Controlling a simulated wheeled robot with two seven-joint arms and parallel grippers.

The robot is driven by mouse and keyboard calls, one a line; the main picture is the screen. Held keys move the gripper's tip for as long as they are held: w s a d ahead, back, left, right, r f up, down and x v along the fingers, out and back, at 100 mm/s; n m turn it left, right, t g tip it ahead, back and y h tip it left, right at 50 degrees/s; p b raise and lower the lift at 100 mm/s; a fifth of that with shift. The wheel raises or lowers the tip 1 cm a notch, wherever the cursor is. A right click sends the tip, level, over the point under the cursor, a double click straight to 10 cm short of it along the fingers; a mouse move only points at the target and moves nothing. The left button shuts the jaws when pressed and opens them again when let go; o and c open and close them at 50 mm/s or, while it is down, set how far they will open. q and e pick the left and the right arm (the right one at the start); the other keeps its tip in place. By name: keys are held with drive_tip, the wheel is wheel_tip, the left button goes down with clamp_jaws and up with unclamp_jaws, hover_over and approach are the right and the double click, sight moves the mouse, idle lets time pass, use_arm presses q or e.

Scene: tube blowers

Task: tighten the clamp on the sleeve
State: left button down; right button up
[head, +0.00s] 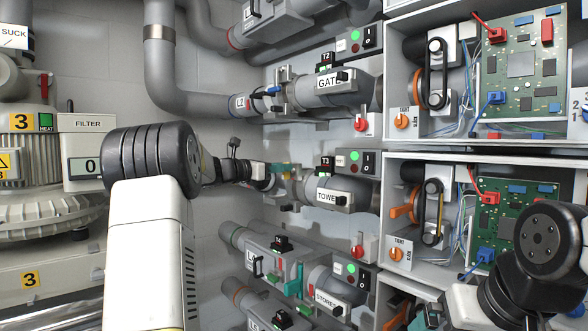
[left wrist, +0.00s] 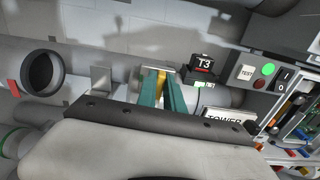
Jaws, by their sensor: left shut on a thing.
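My left gripper (head: 282,169) reaches to the TOWER pipe line (head: 328,192) at the middle of the head view. In the left wrist view its two teal fingers (left wrist: 161,88) are closed on a small yellow piece (left wrist: 161,78), which looks like part of the clamp. The fingers hide most of the clamp and the sleeve around it. Grey clamp plates and the pipe body marked TOWER (left wrist: 228,118) stand beside the fingers. My right arm is at the lower right of the head view; its fingertips are not clear.
An open dark pipe end (left wrist: 42,71) is left of the fingers. The T3 box (left wrist: 203,64) and a switch panel (left wrist: 266,72) are close on the right. Above is the GATE pipe (head: 330,90); below is the STORES pipe (head: 325,290). Open circuit cabinets (head: 440,155) stand at right.

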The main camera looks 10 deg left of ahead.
use_arm(q)
drive_tip(key=m, duration=0.9)
drive_tip(key=d+f+m, duration=0.1)
drive_tip(key=m, duration=0.3)
drive_tip(key=shift+s, duration=0.4)
drive_tip(key=shift+f+m, duration=0.2)
drive_tip(key=shift+m, duration=2)
drive_tip(key=c, duration=1.5)
unclamp_jaws()
drive_tip(key=shift+o, duration=0.2)
drive_tip(key=v, duration=0.7)
drive_tip(key=shift+s+a, duration=0.25)
drive_tip(key=shift+s, duration=0.1)
